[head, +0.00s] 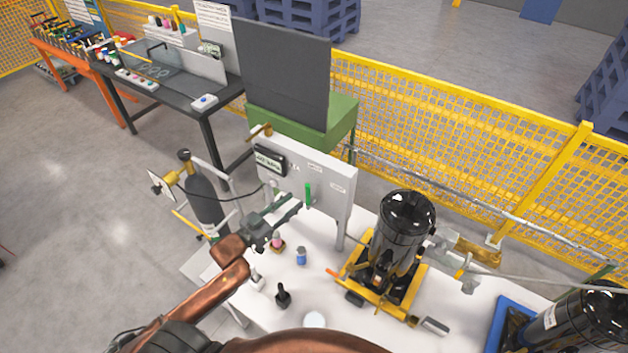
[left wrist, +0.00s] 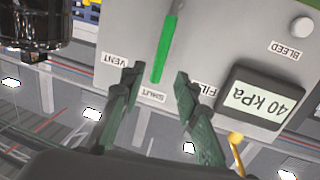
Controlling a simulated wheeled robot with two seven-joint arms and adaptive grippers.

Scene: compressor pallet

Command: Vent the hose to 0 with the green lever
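The green lever (head: 308,195) is on the white upright panel (head: 325,180). In the left wrist view the lever (left wrist: 163,50) points at the SHUT label (left wrist: 152,95), with VENT (left wrist: 116,60) and FILL (left wrist: 204,89) to either side. The gauge display (left wrist: 262,103) reads 40 kPa; it also shows in the head view (head: 270,160). My left gripper (head: 292,208) is in front of the panel. In the left wrist view its fingers (left wrist: 155,83) are spread apart, with the lever's end between them in the picture; no contact is clear. My right gripper is out of view.
A black cylindrical vessel (head: 403,222) stands in a yellow frame on the white table (head: 345,318), right of the panel. A dark gas cylinder (head: 205,200) stands left. Small fittings lie before the panel. A BLEED button (left wrist: 302,27) sits near the gauge.

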